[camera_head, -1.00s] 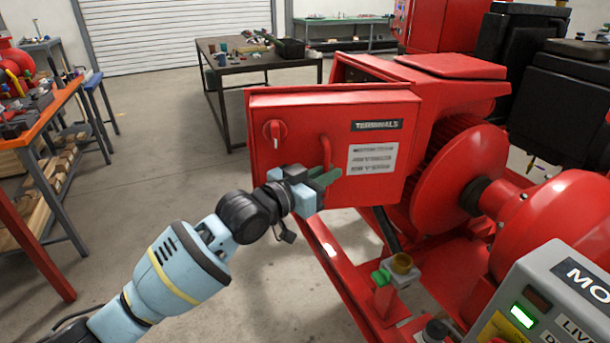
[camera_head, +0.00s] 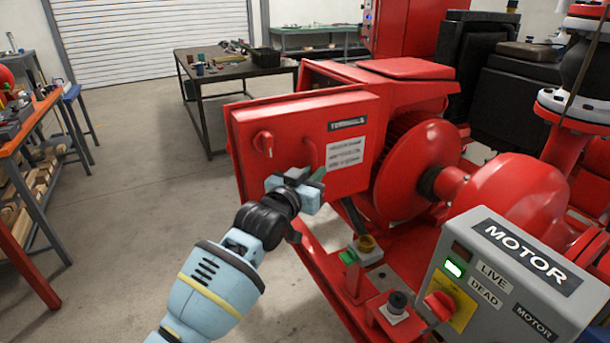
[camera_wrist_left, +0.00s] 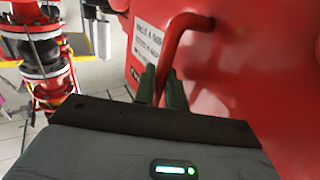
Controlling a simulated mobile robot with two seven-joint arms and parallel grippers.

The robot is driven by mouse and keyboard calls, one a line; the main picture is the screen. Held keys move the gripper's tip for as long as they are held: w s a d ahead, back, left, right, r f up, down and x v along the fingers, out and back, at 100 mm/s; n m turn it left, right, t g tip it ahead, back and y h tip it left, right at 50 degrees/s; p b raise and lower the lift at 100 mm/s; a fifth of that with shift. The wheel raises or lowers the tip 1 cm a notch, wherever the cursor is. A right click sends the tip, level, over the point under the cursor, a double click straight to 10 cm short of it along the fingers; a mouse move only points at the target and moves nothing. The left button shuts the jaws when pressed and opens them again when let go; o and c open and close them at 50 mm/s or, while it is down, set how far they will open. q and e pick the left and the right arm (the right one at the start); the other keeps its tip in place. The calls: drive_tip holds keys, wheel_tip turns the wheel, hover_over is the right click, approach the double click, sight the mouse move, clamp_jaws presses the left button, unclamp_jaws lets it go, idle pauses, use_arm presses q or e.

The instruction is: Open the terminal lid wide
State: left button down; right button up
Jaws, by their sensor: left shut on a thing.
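The terminal lid (camera_head: 290,155) is the red front of the box labelled TERMINALS, with a red rotary knob (camera_head: 263,142) at its upper left. Its red bar handle (camera_head: 310,155) stands upright near the middle; the wrist view shows the handle (camera_wrist_left: 168,55) as a bent bar. My left gripper (camera_head: 316,180) is at the lower part of the handle. Its green fingertips (camera_wrist_left: 160,88) are shut on the handle, one on each side. The gripper hides the handle's lower end in the head view. My right gripper is not in view.
The red pump skid and coupling disc (camera_head: 420,170) are right of the box. A grey MOTOR control box (camera_head: 525,260) with a lit green light is at lower right. Open floor (camera_head: 150,200) lies to the left.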

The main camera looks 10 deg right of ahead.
use_arm(q)
drive_tip(key=shift+r, duration=0.1)
idle(0.3)
drive_tip(key=c, duration=1.5)
unclamp_jaws()
drive_tip(key=shift+c, duration=0.2)
drive_tip(key=p+v, duration=0.1)
drive_tip(key=v, duration=0.6)
drive_tip(key=shift+s+a, duration=0.25)
drive_tip(key=shift+s, duration=0.1)
